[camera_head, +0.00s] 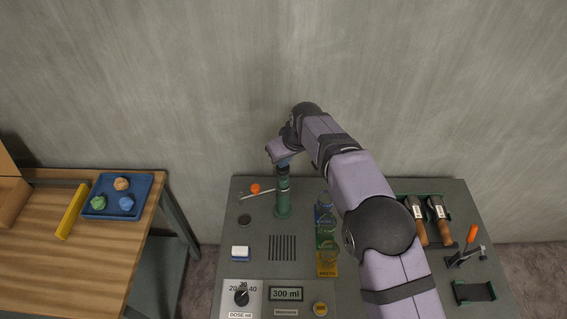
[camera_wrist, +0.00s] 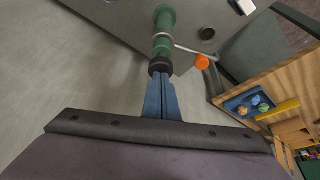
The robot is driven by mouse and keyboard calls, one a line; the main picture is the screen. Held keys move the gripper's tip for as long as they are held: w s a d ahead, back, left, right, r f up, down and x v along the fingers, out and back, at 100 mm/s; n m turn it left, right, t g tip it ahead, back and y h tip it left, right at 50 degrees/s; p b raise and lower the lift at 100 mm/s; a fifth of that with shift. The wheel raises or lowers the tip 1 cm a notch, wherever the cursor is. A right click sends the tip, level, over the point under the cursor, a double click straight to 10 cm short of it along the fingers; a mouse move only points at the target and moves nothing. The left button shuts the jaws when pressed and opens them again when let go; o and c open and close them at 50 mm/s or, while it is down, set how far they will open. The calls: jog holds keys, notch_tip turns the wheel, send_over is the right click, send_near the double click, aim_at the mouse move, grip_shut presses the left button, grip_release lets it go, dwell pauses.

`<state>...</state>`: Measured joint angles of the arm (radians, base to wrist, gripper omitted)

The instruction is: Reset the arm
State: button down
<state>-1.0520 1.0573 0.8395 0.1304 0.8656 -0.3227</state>
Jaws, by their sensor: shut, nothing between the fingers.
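My gripper (camera_wrist: 162,82) shows in the wrist view as two blue fingers pressed together with nothing between them. Its fingertips appear close to the dark top of a green upright post (camera_wrist: 164,28); I cannot tell whether they touch. In the head view the arm reaches from the lower right toward the back of the grey table, and my gripper (camera_head: 284,163) points down just above the green post (camera_head: 283,198).
A wooden table (camera_head: 40,260) with a blue tray (camera_head: 145,190) stands left, across a gap. A wall is behind.

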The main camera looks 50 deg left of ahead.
jog(key=shift+r, duration=0.65)
notch_tip(320, 180, up, 6)
jog(key=p, duration=0.4)
jog(key=shift+f, duration=0.15)
dwell(0.3)
dwell(0.4)
